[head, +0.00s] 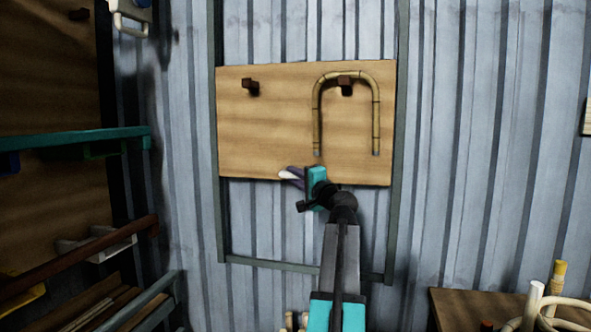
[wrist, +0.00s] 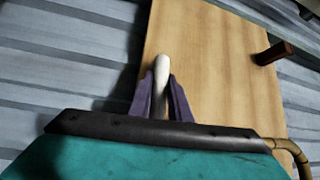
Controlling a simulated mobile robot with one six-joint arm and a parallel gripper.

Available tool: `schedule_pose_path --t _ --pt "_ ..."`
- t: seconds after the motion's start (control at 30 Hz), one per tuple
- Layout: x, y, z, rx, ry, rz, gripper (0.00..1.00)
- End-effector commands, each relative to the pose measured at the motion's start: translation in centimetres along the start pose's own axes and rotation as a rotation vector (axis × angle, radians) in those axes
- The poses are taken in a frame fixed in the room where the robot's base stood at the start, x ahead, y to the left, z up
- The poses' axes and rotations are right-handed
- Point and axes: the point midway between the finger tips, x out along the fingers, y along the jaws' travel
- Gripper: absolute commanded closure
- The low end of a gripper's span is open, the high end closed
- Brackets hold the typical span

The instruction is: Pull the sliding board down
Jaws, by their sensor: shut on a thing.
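The sliding board (head: 265,140) is a wide wooden panel between two grey upright rails on the corrugated wall. Its lower part also shows in the wrist view (wrist: 210,70). A pale, rounded handle (head: 286,175) is at the board's lower edge, left of its middle. In the wrist view the handle (wrist: 162,75) stands between the two purple fingers. My gripper (head: 292,178) is shut on this handle. The fingers partly hide it, and how it joins the board cannot be seen.
Two dark pegs, left (head: 250,87) and right (head: 345,88), stick out of the board. A bent rattan piece (head: 377,110) hangs over the right peg. The rails below the board are clear down to a crossbar (head: 265,264). Shelves stand left; a table (head: 460,310) stands lower right.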

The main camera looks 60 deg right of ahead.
Motion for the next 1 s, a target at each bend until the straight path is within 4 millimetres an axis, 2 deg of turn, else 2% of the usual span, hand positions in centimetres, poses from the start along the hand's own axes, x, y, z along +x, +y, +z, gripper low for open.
schedule_pose_path --t 0.03,0.2,0.63,0.67,0.73,1.0 --pt "-0.2 1.0 0.2 -0.001 -0.002 0.002 1.00" --pt "-0.3 1.9 0.3 0.000 -0.002 0.001 1.00" --pt "-0.3 2.0 0.4 0.000 -0.003 0.001 1.00" --pt "-0.3 2.0 0.4 0.000 -0.003 0.001 0.78" --pt "-0.3 2.0 0.4 0.000 -0.002 0.001 0.66" --pt "-0.3 1.9 0.3 0.000 -0.001 0.000 0.64"
